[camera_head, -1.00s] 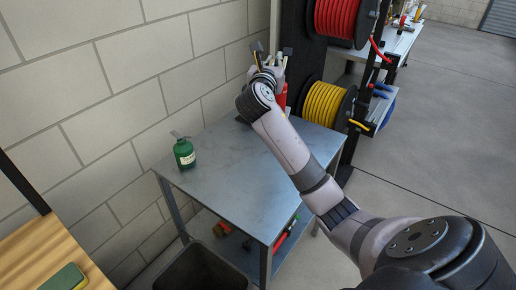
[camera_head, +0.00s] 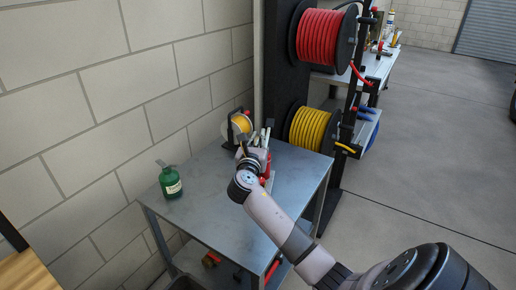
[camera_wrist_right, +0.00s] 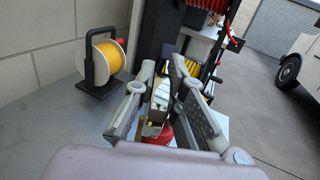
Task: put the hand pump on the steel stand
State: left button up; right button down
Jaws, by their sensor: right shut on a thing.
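The steel stand (camera_head: 215,200) is a grey metal table against the block wall, with a lower shelf. My right gripper (camera_head: 256,148) is over its back right part. In the right wrist view the gripper (camera_wrist_right: 165,98) is shut on the hand pump (camera_wrist_right: 160,134), which shows a red body and a pale and dark upper part between the fingers. In the head view a bit of the red pump (camera_head: 267,171) shows beside the gripper, close to the tabletop. I cannot tell whether its base touches the top. My left gripper is out of view.
A green can (camera_head: 170,181) stands at the stand's left edge. A yellow reel in a black frame (camera_head: 240,123) stands at its back corner. A rack with red (camera_head: 326,37) and yellow (camera_head: 312,128) hose reels stands behind it. The middle of the top is clear.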

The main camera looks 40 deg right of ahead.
jog(key=shift+f, duration=1.45)
jog(key=c, duration=2.1)
grip_release()
jog(key=shift+f, duration=0.2)
jog(key=o, duration=0.4)
jog(key=shift+r, duration=0.1)
jog(key=shift+o, duration=0.2)
jog(key=v, duration=1.2)
jog(key=shift+b, duration=0.35)
